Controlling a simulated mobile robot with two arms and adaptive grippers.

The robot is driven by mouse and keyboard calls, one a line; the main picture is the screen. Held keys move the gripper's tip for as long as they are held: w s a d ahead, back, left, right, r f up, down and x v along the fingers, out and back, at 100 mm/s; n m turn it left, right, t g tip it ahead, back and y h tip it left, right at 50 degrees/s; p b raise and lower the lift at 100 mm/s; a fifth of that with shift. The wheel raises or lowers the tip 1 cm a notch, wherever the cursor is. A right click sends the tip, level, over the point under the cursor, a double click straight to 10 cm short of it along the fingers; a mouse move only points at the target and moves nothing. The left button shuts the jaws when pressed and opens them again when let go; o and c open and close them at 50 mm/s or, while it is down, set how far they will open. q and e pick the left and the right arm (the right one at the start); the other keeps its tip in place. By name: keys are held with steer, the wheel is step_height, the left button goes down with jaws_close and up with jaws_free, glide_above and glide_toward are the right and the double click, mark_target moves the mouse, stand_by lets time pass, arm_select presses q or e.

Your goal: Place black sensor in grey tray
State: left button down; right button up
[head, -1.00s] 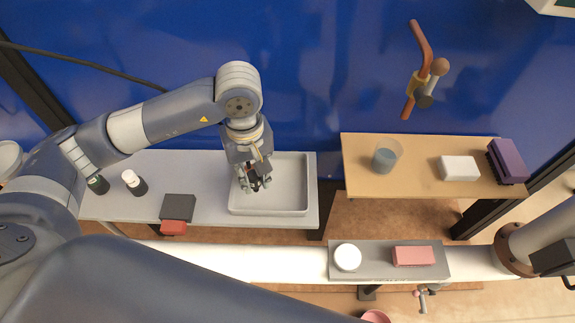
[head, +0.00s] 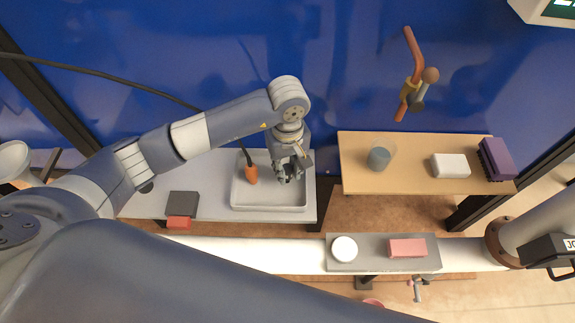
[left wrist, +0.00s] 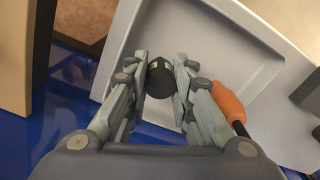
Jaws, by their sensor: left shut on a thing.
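The black sensor (left wrist: 160,79), a small dark cylinder, is between the fingers of my left gripper (left wrist: 165,85) in the left wrist view. The gripper is shut on it. In the head view my left gripper (head: 289,175) is over the right part of the grey tray (head: 271,207); the sensor is hard to make out there. The tray also shows in the left wrist view (left wrist: 215,47), beneath the gripper. I cannot tell whether the sensor touches the tray floor. My right gripper is not in view.
An orange-handled tool (head: 251,174) lies in the tray's left part, close to my left gripper. A wooden table (head: 410,180) on the right holds a cup (head: 379,157) and a white block (head: 450,166).

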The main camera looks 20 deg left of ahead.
mark_target(288, 168)
arm_select(q)
steer(key=shift+f, duration=0.2)
steer(key=c, duration=1.4)
jaws_free()
steer(key=shift+r, duration=0.1)
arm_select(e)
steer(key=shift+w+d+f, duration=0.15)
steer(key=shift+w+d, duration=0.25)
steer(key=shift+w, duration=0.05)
arm_select(q)
steer(key=shift+r, duration=0.3)
step_height(288, 168, up, 12)
steer(key=b, duration=0.3)
steer(key=shift+f, duration=0.15)
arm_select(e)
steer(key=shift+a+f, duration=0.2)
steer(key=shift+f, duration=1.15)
